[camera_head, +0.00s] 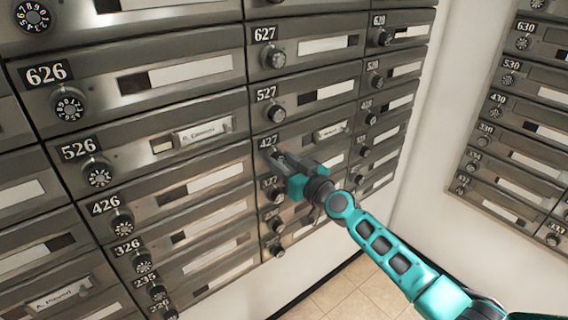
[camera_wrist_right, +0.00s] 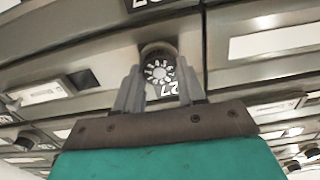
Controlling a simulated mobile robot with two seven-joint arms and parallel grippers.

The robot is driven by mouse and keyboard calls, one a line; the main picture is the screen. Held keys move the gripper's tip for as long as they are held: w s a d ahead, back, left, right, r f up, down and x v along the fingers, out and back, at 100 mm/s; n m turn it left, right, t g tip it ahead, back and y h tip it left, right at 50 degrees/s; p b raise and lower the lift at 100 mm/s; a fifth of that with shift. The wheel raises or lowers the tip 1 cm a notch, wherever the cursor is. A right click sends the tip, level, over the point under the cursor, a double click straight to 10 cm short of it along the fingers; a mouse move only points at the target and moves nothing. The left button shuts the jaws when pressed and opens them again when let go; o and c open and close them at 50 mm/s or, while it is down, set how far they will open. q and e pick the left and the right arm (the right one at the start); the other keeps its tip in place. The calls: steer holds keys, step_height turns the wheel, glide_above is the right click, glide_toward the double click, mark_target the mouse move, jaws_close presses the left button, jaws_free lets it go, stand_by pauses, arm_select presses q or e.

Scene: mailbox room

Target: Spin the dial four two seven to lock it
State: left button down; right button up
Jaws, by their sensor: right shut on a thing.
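The 427 mailbox shows its white number label (camera_head: 269,143) in the head view, on the bank of metal mailboxes. My right gripper (camera_head: 276,156) reaches in from the right just below this label and covers the dial there. In the right wrist view the round dial (camera_wrist_right: 158,71) with white marks stands between the fingertips of my right gripper (camera_wrist_right: 159,78), which is shut on it. Part of an upside-down label ending in 27 (camera_wrist_right: 172,90) shows beside the dial. The exact number the dial points to is too small to read. My left gripper is not in view.
The 527 dial (camera_head: 277,113) sits close above my right gripper, and the 426 dial (camera_head: 122,224) is to the left. More mailboxes (camera_head: 520,130) line the right wall. A bare white wall (camera_head: 425,140) and tiled floor (camera_head: 345,292) show between the banks.

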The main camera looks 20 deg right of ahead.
steer(key=shift+m, duration=0.3)
steer(key=m, duration=0.2)
steer(key=shift+f+m+b, duration=0.1)
steer(key=shift+m+b, duration=0.2)
steer(key=shift+m, duration=0.1)
steer(key=m, duration=0.3)
steer(key=shift+m, duration=0.3)
steer(key=m, duration=0.6)
steer(key=shift+d+b, duration=0.1)
steer(key=shift+b, duration=0.25)
steer(key=shift+m, duration=0.3)
steer(key=o, duration=1.1)
steer(key=shift+c, duration=0.2)
